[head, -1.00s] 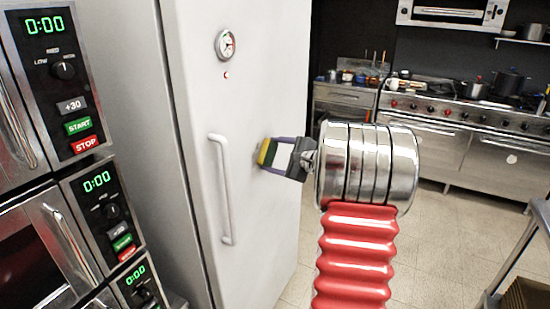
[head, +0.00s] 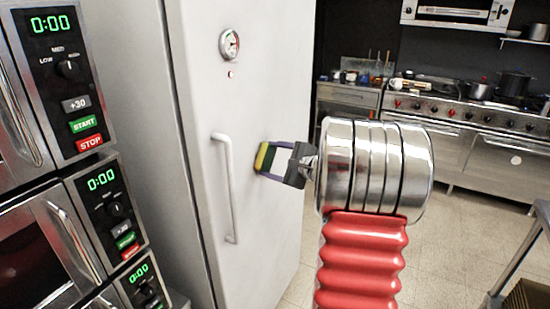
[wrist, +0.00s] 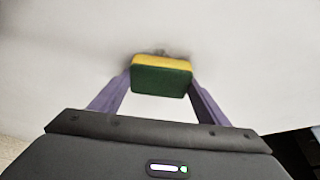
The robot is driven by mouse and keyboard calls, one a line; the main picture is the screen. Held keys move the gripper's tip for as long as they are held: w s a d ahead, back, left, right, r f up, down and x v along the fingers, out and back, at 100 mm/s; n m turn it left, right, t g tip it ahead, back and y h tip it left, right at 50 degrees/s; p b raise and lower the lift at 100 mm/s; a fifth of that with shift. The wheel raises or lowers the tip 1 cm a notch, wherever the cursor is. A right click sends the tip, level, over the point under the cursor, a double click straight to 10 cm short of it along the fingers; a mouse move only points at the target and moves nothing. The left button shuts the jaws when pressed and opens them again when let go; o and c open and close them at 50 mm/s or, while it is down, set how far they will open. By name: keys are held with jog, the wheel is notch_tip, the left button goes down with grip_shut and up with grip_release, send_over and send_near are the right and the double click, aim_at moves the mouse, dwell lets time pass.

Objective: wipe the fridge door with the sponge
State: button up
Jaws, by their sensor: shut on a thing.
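The white fridge door (head: 268,90) fills the middle of the head view, with a long vertical handle (head: 228,188) at its left side. The yellow and green sponge (head: 263,158) is at the door's face, right of the handle; its yellow side is toward the door. My gripper (head: 270,160) is shut on the sponge by its two sides. In the wrist view the sponge (wrist: 161,80) sits between the purple fingers, green side toward me. It appears to touch the door (wrist: 70,60). A small brownish mark (wrist: 158,52) shows just beyond the sponge.
A dial gauge (head: 229,44) is high on the door. Stacked ovens (head: 85,150) with green displays stand close at the left. A stove (head: 470,125) is at the back right, a metal table edge (head: 515,255) at the lower right. The floor between is clear.

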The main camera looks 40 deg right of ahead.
aim_at(261, 164)
jog(key=shift+a, duration=0.1)
jog(key=shift+s+a, duration=0.25)
jog(key=shift+a, duration=0.65)
jog(key=shift+s+a, duration=0.25)
jog(key=shift+a, duration=0.6)
jog(key=shift+s+r, duration=0.1)
jog(key=shift+r, duration=0.7)
jog(key=shift+d, duration=0.1)
jog(key=shift+w+d, duration=0.4)
jog(key=shift+d, duration=0.5)
jog(key=shift+w+d, duration=0.35)
jog(key=shift+d, duration=0.5)
